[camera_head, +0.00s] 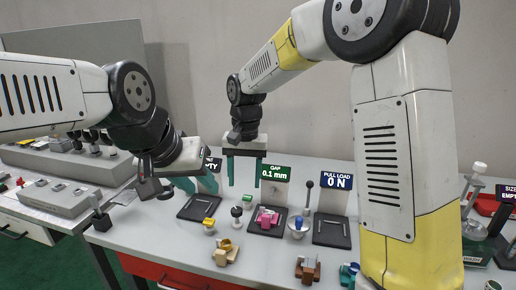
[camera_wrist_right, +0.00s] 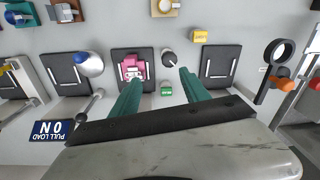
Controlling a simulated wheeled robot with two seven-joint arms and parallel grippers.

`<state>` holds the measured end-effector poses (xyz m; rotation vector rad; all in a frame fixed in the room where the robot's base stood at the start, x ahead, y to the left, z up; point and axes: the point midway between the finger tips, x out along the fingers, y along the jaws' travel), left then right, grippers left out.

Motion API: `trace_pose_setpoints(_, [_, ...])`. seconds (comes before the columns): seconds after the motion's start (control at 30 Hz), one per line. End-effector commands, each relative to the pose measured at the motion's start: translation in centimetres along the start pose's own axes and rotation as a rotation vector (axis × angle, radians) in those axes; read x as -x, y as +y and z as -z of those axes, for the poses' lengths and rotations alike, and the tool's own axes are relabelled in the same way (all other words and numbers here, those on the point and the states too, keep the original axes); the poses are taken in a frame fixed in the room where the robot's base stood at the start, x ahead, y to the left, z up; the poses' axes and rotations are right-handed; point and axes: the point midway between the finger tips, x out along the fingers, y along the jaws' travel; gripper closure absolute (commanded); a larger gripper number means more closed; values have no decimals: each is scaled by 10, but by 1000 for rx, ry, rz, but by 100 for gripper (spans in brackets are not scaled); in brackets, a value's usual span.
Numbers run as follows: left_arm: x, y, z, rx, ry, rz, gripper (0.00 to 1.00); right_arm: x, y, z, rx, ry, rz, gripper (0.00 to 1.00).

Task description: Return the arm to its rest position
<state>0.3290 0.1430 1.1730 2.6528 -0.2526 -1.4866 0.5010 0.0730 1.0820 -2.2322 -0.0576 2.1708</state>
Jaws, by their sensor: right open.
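My right gripper (camera_head: 243,175) hangs above the back of the table in the head view, teal fingers pointing down, apart and empty. In the right wrist view the same gripper (camera_wrist_right: 155,90) shows its two fingers spread, with the table below. My right arm (camera_head: 390,150) rises at the right and bends over to the middle. My left gripper (camera_head: 198,186) is at the left, over the table's left part. Its teal fingers look apart, with nothing seen between them.
A pink part (camera_head: 267,217) sits on a dark pad under the GAP sign (camera_head: 275,173). A blue-topped piece (camera_head: 298,226), a lever and a PULL LOAD sign (camera_head: 338,181) stand right of it. Yellow (camera_head: 225,250) and brown (camera_head: 307,268) fixtures lie in front. A grey panel (camera_head: 60,197) is at left.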

Motion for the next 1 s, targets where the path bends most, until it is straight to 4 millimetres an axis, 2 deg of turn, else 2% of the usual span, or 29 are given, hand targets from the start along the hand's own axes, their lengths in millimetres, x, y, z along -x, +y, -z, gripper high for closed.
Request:
trace_pose_setpoints(0.03, [0, 0, 0, 0, 0, 0, 64, 16, 17, -4, -6, 23, 27, 46])
trace_pose_setpoints(0.2, [0, 0, 0, 0, 0, 0, 64, 59, 74, -27, 2, 107, 104, 46])
trace_pose_setpoints(0.3, [0, 0, 0, 0, 0, 0, 64, 78, 104, -46, 10, 166, 137, 46])
trace_pose_setpoints(0.5, [0, 0, 0, 0, 0, 0, 64, 102, 156, -93, 25, 296, 172, 46])
trace_pose_setpoints(0.6, [0, 0, 0, 0, 0, 0, 64, 108, 176, -117, 33, 365, 173, 46])
trace_pose_setpoints(0.8, [0, 0, 0, 0, 0, 0, 64, 108, 201, -156, 49, 474, 153, 46])
trace_pose_setpoints(1.0, [0, 0, 0, 0, 0, 0, 64, 105, 209, -170, 57, 517, 137, 46])
